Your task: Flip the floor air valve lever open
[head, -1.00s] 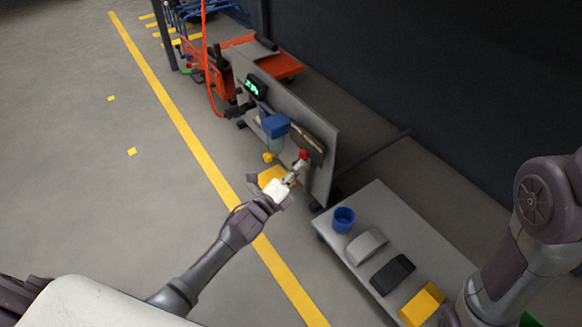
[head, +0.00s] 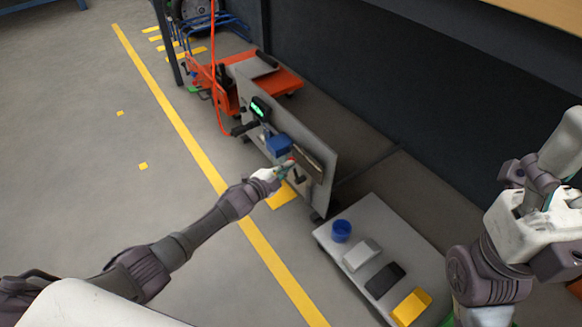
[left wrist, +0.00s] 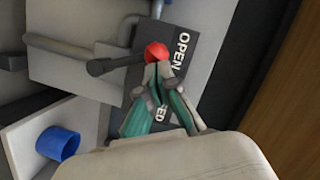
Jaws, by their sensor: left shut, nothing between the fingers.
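The valve lever's round red knob (left wrist: 156,52) shows in the left wrist view beside the word OPEN on a dark label plate (left wrist: 195,50). Lower on the plate, letters ending in ED show between the fingers; the rest is covered. My left gripper (left wrist: 158,72) is shut and empty, its fingertips right at the knob; I cannot tell whether they touch it. In the head view the knob (head: 291,158) is small, at the tip of my left gripper (head: 285,169), in front of the grey panel (head: 322,146). My right arm shows at the right edge, without clear fingers.
A blue unit (head: 279,145) and a green-lit display (head: 259,107) are on the panel, left of the lever. A low grey cart (head: 372,226) nearby bears a blue cup (head: 341,230) and several blocks. Open floor lies left of the yellow line (head: 180,122).

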